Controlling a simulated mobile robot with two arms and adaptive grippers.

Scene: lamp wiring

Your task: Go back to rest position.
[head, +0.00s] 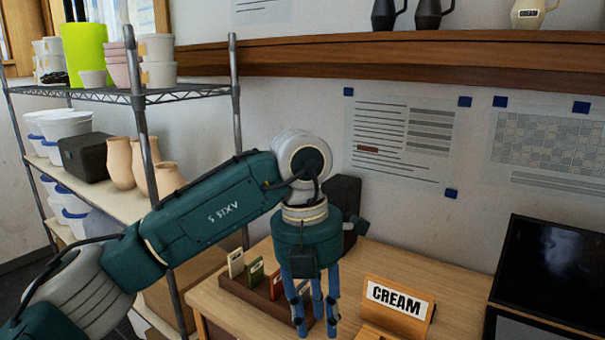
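My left arm comes in from the lower left and reaches over the wooden table (213,298). My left gripper (317,325) points down with its blue fingers spread and nothing seen between them. It hangs in front of a brown rack (248,299) that holds several small cards or tags, and partly hides it. Whether the fingertips touch anything cannot be told. My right gripper is out of the frame.
A wooden stand with a CREAM sign (398,299) is just right of the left gripper. A dark screen (552,268) stands at the right. A dark box-like object (345,200) is behind the gripper. A metal shelf (190,92) with pots and tubs is at the left.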

